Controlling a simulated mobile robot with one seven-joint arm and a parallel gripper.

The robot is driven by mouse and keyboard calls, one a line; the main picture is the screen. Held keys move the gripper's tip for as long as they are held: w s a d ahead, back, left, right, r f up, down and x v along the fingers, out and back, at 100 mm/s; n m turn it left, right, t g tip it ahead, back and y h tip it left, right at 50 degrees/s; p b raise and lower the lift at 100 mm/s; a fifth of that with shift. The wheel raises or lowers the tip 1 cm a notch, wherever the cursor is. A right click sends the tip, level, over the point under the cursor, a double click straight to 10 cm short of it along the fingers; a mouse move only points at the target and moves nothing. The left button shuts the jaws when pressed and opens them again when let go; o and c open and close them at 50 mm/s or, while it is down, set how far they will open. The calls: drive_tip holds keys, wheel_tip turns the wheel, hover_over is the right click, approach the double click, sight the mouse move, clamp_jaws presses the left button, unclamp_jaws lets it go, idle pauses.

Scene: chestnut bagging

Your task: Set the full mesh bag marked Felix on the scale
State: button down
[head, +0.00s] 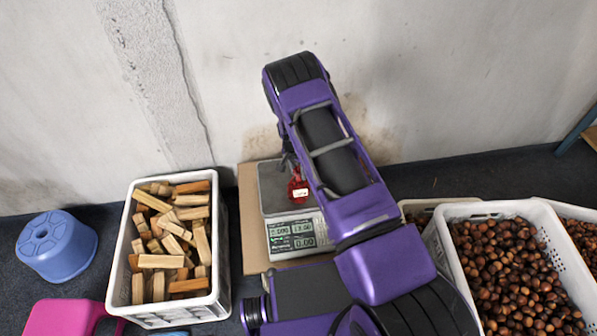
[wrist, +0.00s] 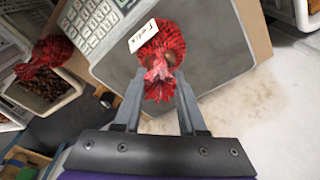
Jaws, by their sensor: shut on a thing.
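The red mesh bag (wrist: 163,45) carries a white tag that reads Felix. It is over the grey plate of the scale (wrist: 215,50) in the wrist view, and I cannot tell whether it touches the plate. My gripper (wrist: 160,88) is shut on the gathered neck of the bag. In the head view the bag (head: 298,190) shows beside my arm, over the plate of the scale (head: 272,187). The scale's display is lit, its digits partly legible. My arm hides part of the plate, and my gripper (head: 288,157) is mostly hidden there.
The scale stands on a brown board (head: 250,220) against the wall. A white crate of wood blocks (head: 128,262) is at left, beside a blue stool (head: 57,246) and a pink one (head: 65,317). White crates of chestnuts (head: 450,255) are at right. Another red mesh bag (wrist: 45,55) shows in the wrist view.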

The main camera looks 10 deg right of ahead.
sight(295, 184)
drive_tip(key=shift+f, duration=0.1)
drive_tip(key=shift+c, duration=2.4)
unclamp_jaws()
wheel_tip(295, 184, up, 12)
drive_tip(key=s+a+p, duration=0.1)
drive_tip(key=shift+a, duration=0.15)
drive_tip(key=shift+s, duration=0.1)
